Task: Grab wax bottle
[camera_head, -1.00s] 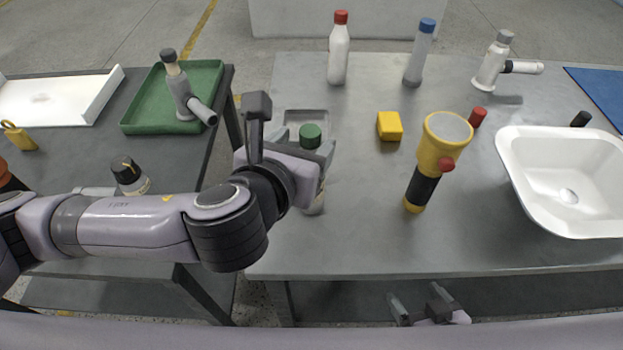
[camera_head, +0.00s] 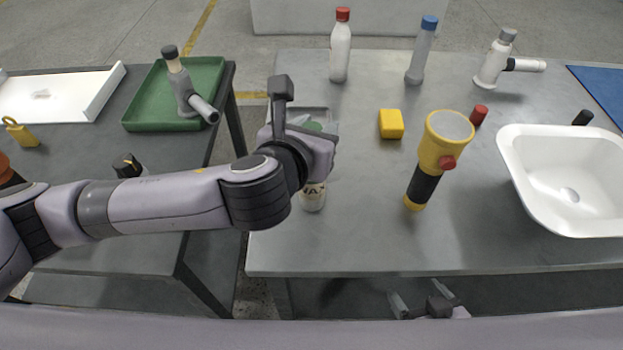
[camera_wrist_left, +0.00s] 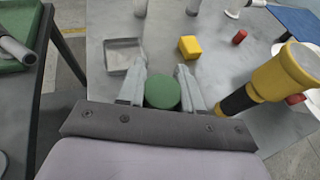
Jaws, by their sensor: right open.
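The wax bottle (camera_head: 313,197) stands upright on the right-hand grey table, its lower body and part of a dark-lettered label showing in the head view. Its green cap is mostly behind my left gripper (camera_head: 318,128) there. In the left wrist view the round green cap (camera_wrist_left: 162,92) sits between the fingers of my left gripper (camera_wrist_left: 165,84), one on each side. The fingers lie close to the bottle, but I cannot tell whether they press on it. My right gripper (camera_head: 422,300) is open and empty at the bottom, below the table's front edge.
A yellow-black flashlight (camera_head: 427,160) stands right of the bottle. A yellow block (camera_head: 391,124), a red-capped white bottle (camera_head: 340,52) and a blue-capped bottle (camera_head: 420,52) are farther back. A shallow grey tray (camera_wrist_left: 122,56) lies just behind the wax bottle. A white basin (camera_head: 515,180) is at right.

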